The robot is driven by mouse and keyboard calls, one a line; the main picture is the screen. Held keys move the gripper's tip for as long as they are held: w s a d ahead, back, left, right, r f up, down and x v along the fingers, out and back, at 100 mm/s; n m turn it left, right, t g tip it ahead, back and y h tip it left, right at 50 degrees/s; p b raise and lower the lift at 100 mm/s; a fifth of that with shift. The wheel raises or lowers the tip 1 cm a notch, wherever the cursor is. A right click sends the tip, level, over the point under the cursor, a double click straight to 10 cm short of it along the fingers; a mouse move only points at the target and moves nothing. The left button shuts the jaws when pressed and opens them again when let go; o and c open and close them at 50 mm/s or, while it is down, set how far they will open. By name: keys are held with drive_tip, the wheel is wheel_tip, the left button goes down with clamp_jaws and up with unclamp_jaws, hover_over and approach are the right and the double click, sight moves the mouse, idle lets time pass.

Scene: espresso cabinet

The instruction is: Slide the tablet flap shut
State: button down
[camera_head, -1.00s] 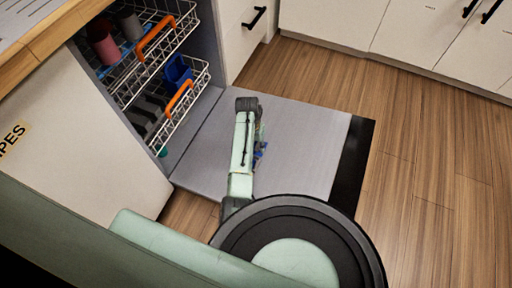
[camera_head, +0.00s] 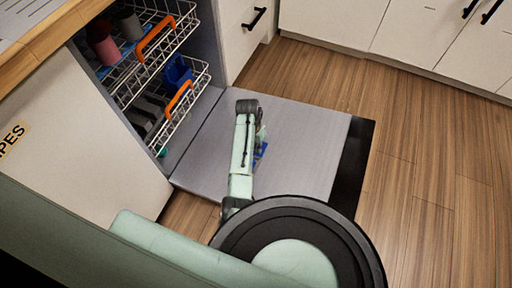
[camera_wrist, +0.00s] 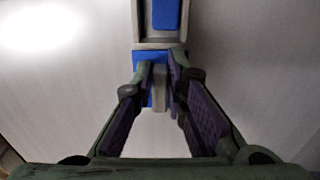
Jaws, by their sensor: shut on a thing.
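The tablet dispenser is on the inner face of the lowered dishwasher door. In the wrist view, its grey frame (camera_wrist: 160,46) holds a blue tablet (camera_wrist: 166,14) in an open compartment at the top. The blue flap (camera_wrist: 150,57) is below the compartment, with a narrow grey tab (camera_wrist: 160,88) on it. My gripper (camera_wrist: 161,70) has its two fingers on either side of this tab, shut on it. The fingers partly cover the flap. In the head view, a bit of blue at the dispenser (camera_head: 261,150) shows beside my arm, which hides most of it.
The open door (camera_head: 300,130) lies flat, with its dark edge (camera_head: 352,165) to the right. The lower rack (camera_head: 185,105) and upper rack (camera_head: 150,50), with orange handles, stand at the left. Wooden floor (camera_head: 430,150) is clear to the right.

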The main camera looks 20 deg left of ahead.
idle(0.5)
drive_tip(key=s+p, duration=0.6)
drive_tip(key=shift+s+r+p, duration=0.25)
drive_tip(key=shift+p, duration=0.05)
drive_tip(key=shift+s+a+f, duration=0.1)
drive_tip(key=shift+s+f, duration=0.2)
drive_tip(key=shift+s, duration=0.15)
drive_tip(key=c, duration=2)
unclamp_jaws()
drive_tip(key=o, duration=0.4)
drive_tip(key=shift+r, duration=0.15)
wheel_tip(320, 180, up, 12)
drive_tip(key=a, duration=0.1)
drive_tip(key=shift+a, duration=0.25)
